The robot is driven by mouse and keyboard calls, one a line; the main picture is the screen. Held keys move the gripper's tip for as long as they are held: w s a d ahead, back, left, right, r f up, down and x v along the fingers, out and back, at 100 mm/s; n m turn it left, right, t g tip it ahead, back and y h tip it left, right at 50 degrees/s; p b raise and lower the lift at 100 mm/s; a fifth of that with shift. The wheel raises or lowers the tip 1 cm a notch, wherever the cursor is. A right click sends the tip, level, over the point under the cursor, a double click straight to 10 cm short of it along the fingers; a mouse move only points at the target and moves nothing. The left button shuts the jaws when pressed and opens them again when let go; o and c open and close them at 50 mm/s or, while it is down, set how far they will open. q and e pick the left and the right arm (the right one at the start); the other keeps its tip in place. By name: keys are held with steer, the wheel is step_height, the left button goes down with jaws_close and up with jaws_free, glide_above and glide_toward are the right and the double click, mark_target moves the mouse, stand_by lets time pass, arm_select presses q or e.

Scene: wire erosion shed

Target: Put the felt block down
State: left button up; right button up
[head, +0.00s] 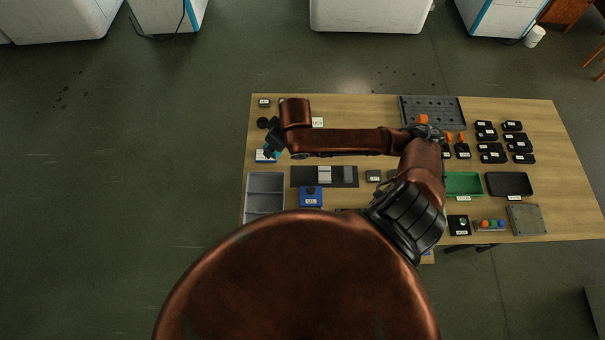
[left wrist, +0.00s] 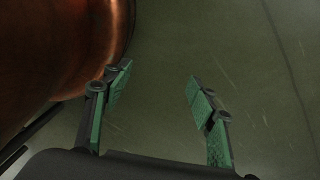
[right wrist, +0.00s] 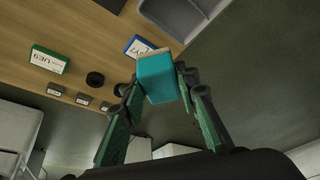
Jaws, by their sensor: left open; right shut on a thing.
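The felt block (right wrist: 160,80) is teal with a tan face at one end. In the right wrist view it sits between the fingers of my right gripper (right wrist: 157,88), which is shut on it. In the head view my right gripper (head: 272,146) is over the table's left edge, with a bit of teal (head: 278,154) showing beside it. A blue-edged block with a white label (right wrist: 142,45) lies just beyond the felt block; whether they touch is unclear. My left gripper (left wrist: 160,85) is open and empty over bare floor in the left wrist view; the head view does not show it.
The wooden table (head: 380,107) holds a grey bin (head: 265,181), a dark mat (head: 345,170), a blue box (head: 311,197) and a green tray (head: 463,184). A green labelled box (right wrist: 49,59) and black round pieces (right wrist: 95,79) are nearby. My right arm hides part of the table.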

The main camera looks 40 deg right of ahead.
steer(key=s+d+f+n+g+y+p, duration=0.1)
steer(key=s+d+f+n+p, duration=0.2)
steer(key=s, duration=0.7)
steer(key=s+d+f+n+y+p, duration=0.1)
steer(key=s+d+f+n, duration=0.25)
steer(key=s, duration=0.55)
steer(key=shift+n, duration=0.45)
steer(key=w+f, duration=0.2)
steer(key=w, duration=0.2)
steer(key=w+f+b, duration=0.1)
steer(key=w+f, duration=0.2)
steer(key=w, duration=0.1)
steer(key=w+f, duration=0.3)
steer(key=w, duration=0.1)
steer(key=shift+w+d+f+b, duration=0.15)
steer(key=shift+d+b, duration=0.2)
steer(key=shift+d, duration=0.05)
steer(key=shift+w+f, duration=0.35)
steer(key=shift+f, duration=0.1)
arm_select(q)
steer(key=shift+w+a+r, duration=0.1)
steer(key=shift+w+r, duration=0.45)
steer(key=shift+r, duration=0.2)
steer(key=shift+w+a+r, duration=0.1)
steer(key=shift+w+r, duration=0.4)
steer(key=shift+r, duration=0.2)
arm_select(e)
steer(key=shift+w+f, duration=0.1)
steer(key=shift+f, duration=1.6)
